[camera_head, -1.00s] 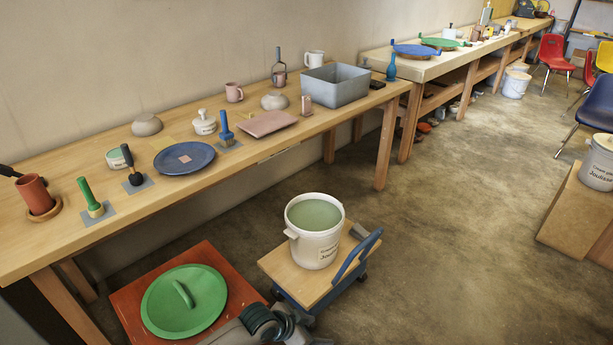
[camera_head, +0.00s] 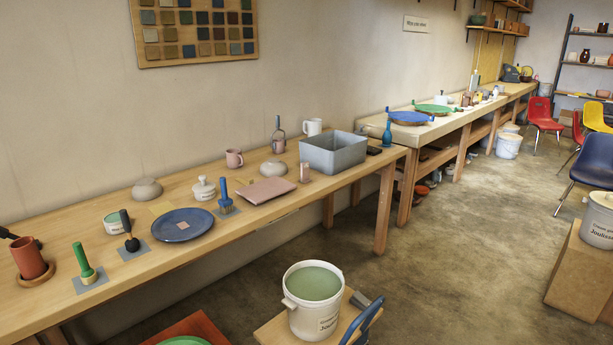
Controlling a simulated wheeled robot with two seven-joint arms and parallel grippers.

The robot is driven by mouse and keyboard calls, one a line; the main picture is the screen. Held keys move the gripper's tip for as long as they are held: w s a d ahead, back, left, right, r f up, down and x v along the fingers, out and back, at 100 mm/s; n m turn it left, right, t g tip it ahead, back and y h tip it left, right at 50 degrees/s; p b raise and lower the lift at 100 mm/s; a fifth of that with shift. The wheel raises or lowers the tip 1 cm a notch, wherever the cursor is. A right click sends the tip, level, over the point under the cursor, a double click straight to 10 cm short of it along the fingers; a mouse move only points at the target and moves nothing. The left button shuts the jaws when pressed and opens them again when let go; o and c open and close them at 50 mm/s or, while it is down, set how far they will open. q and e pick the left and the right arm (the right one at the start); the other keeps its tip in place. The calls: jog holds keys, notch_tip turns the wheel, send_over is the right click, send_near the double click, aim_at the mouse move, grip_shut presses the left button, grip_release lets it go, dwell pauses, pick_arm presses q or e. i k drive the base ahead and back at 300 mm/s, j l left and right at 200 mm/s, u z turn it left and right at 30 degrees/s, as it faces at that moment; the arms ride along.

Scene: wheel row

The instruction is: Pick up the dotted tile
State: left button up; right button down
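No tile with clear dots can be made out. A small pinkish square tile (camera_head: 183,225) lies on the blue round plate (camera_head: 184,224) on the near workbench; its markings are too small to tell. A wall board (camera_head: 194,61) at the upper left carries rows of small coloured square tiles, and no dots can be told on them at this size. Neither of my grippers is in view.
The near workbench (camera_head: 60,300) also holds a grey bin (camera_head: 334,153), a pink slab (camera_head: 265,191), brushes, mugs and bowls. Floor to the right (camera_head: 450,260) is clear.

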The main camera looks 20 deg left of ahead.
aim_at(305, 178)
jog(key=i+z, duration=0.35)
jog(key=i, duration=0.3)
jog(key=i+z, duration=0.25)
jog(key=i, duration=0.4)
jog(key=i+z, duration=0.25)
jog(key=i, duration=0.45)
jog(key=i+l, duration=0.1)
jog(key=i, duration=1.3)
jog(key=i+u, duration=0.75)
jog(key=i+l+u, duration=0.25)
jog(key=u, duration=0.15)
jog(key=i+u, duration=0.2)
jog(key=u, duration=0.2)
jog(key=i+l+u, duration=0.1)
jog(key=i+u, duration=0.15)
jog(key=u, duration=0.15)
jog(key=i+l+u, duration=0.15)
jog(key=u, duration=0.2)
jog(key=i+l+u, duration=0.2)
jog(key=u, duration=0.2)
jog(key=i+l+u, duration=0.1)
jog(key=i+u, duration=0.15)
jog(key=u, duration=0.15)
jog(key=i+l+u, duration=0.2)
jog(key=u, duration=0.15)
jog(key=i+l+u, duration=0.2)
jog(key=u, duration=0.2)
jog(key=i+l+u, duration=0.1)
jog(key=i+l, duration=0.05)
jog(key=l, duration=0.05)
